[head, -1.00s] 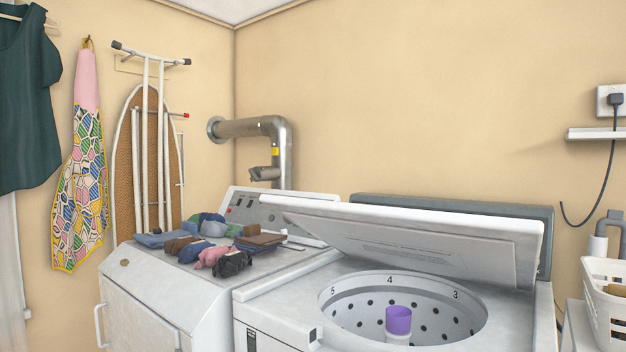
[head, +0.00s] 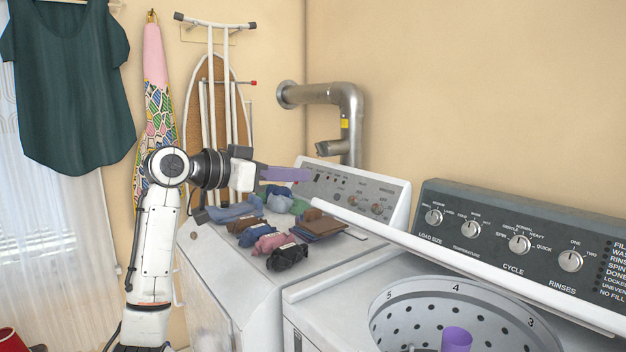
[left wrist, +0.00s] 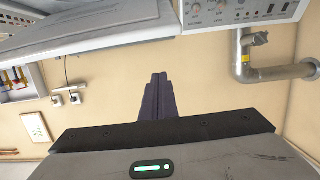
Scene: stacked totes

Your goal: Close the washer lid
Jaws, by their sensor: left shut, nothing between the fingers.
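The white washer lid (head: 470,268) is raised and seen nearly edge-on as a long bar. It slants from above the dryer's right side down to the right edge, between the drum opening and the washer's control panel. My left gripper (head: 302,174) comes in from the left above the dryer and points right. Its purple-grey fingers are shut and empty, to the left of the lid's left end and apart from it. In the left wrist view its dark fingers (left wrist: 156,98) lie together, with a pale panel above left that I cannot surely identify. My right gripper is out of view.
Folded clothes (head: 270,228) lie on the dryer top (head: 215,250), below my left gripper. A metal vent pipe (head: 350,105) rises behind it. The washer's grey control panel (head: 480,240) stands behind the lid. A purple agitator cap (head: 456,340) sits in the drum.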

